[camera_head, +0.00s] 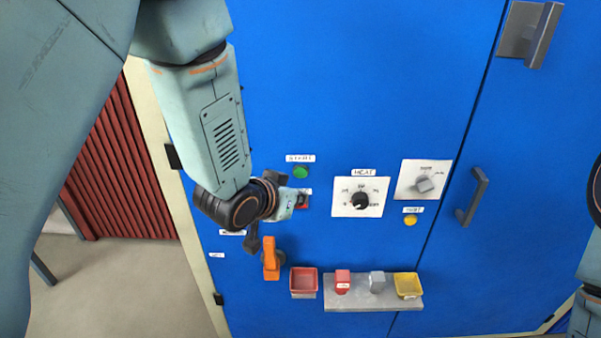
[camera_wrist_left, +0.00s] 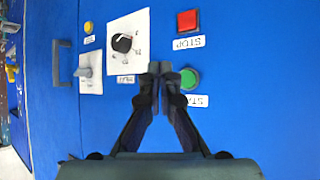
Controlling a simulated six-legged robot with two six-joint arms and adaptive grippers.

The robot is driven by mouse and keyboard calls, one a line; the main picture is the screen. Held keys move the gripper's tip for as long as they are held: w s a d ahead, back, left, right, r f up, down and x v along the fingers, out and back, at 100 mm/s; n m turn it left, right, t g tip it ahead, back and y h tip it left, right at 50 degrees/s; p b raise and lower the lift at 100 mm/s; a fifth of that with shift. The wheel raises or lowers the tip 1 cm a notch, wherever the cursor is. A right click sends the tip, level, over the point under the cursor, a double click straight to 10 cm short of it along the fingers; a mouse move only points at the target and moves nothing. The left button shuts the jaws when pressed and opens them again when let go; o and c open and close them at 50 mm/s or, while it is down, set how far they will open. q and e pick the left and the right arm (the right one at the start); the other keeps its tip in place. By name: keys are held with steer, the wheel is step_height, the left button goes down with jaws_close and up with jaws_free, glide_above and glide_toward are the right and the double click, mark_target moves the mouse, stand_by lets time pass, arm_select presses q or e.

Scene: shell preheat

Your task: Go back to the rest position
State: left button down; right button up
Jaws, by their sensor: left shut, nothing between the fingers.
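My left gripper shows in the left wrist view (camera_wrist_left: 162,72), with its dark fingertips together and nothing held. It is in front of the blue cabinet (camera_head: 360,70), beside the green start button (camera_wrist_left: 188,78). I cannot tell how far it is from the panel. In the head view my left arm reaches down from the upper left, and its wrist partly covers the red stop button (camera_head: 303,203). The gripper's fingertips are hard to make out there. Part of my right arm shows at the right edge, but its gripper is out of view.
A black heat dial (camera_head: 360,200), a grey knob (camera_head: 424,185) and a yellow button (camera_head: 410,220) are on the cabinet. An orange handle (camera_head: 270,258), a red tray (camera_head: 304,281) and a grey shelf (camera_head: 358,306) are below. Door handles (camera_head: 472,197) stick out at the right. Floor shows at lower left.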

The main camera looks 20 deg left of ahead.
stand_by(0.4)
arm_select(q)
steer(key=s+a+f+n+g+y+b, duration=0.1)
steer(key=s+a+f+g+b, duration=0.1)
steer(key=s+f, duration=0.9)
steer(key=s+a+f+n+g+y+b, duration=0.1)
steer(key=s+f+g+b, duration=0.3)
steer(key=s+f, duration=0.6)
steer(key=s+a+f+n+g+b, duration=0.1)
steer(key=s+a+f+g+b, duration=0.2)
steer(key=s+f, duration=0.8)
steer(key=s+g+b, duration=0.1)
steer(key=s, duration=0.3)
steer(key=shift+a+f+y, duration=0.3)
steer(key=shift+y, duration=0.1)
steer(key=c, duration=2)
jaws_free()
steer(key=shift+c, duration=0.2)
